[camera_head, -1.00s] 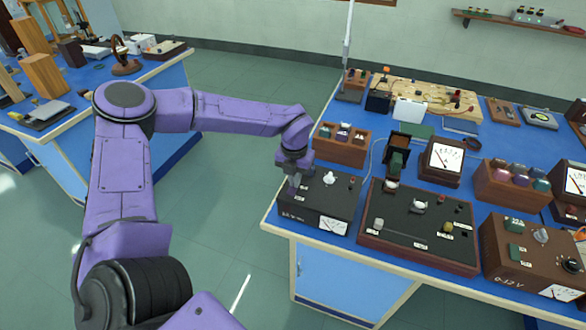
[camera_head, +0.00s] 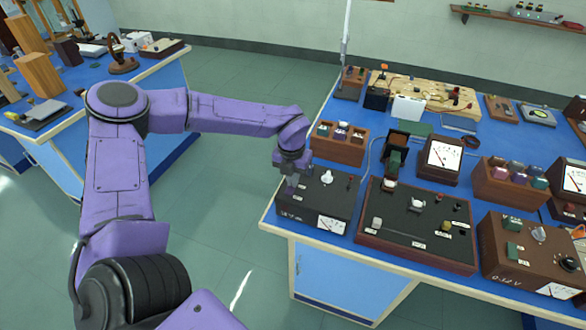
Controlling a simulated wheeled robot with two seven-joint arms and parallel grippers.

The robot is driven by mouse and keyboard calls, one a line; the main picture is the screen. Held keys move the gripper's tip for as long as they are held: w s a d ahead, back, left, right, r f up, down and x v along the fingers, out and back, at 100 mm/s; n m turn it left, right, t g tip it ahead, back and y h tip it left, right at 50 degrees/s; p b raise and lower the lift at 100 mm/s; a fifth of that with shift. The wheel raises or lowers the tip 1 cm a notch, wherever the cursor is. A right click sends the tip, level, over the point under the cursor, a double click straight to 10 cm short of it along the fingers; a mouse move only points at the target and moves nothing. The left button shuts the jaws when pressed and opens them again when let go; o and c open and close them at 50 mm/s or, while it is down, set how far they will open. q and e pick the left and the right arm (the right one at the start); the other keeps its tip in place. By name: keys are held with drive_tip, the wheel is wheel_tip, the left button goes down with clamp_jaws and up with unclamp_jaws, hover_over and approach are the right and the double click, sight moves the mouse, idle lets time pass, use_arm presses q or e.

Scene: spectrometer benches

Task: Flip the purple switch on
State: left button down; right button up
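My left gripper (camera_head: 290,188) points down at the left end of a black-topped box (camera_head: 318,200) at the near left corner of the right bench. Its fingertips are small and dark against the box, so I cannot tell whether they are open, shut or touching it. The box has a white knob and a white meter on its front. No purple switch shows clearly on it; the spot under the gripper is hidden. A wooden box (camera_head: 340,148) behind it holds small pieces, one purplish. My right gripper is not in view.
The blue bench (camera_head: 385,285) carries a wide dark switch panel (camera_head: 415,230) close to the right of the black-topped box, a brown box (camera_head: 535,255), and a meter (camera_head: 443,155). Another bench stands at the left. Green floor (camera_head: 235,80) lies clear between them.

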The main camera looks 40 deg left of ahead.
use_arm(q)
drive_tip(key=shift+s+d+f, duration=0.2)
drive_tip(key=shift+s+f, duration=0.55)
drive_tip(key=shift+f, duration=0.05)
drive_tip(key=r+p, duration=0.1)
drive_tip(key=r, duration=0.1)
drive_tip(key=r+p, duration=0.3)
drive_tip(key=r, duration=0.1)
drive_tip(key=shift+w+a+r+p, duration=0.1)
drive_tip(key=shift+w+r+p, duration=0.1)
drive_tip(key=shift+w+p, duration=0.2)
drive_tip(key=shift+r+b, duration=0.6)
drive_tip(key=shift+b, duration=0.5)
wheel_tip(320, 180, up, 8)
drive_tip(key=b, duration=0.1)
drive_tip(key=shift+s, duration=0.15)
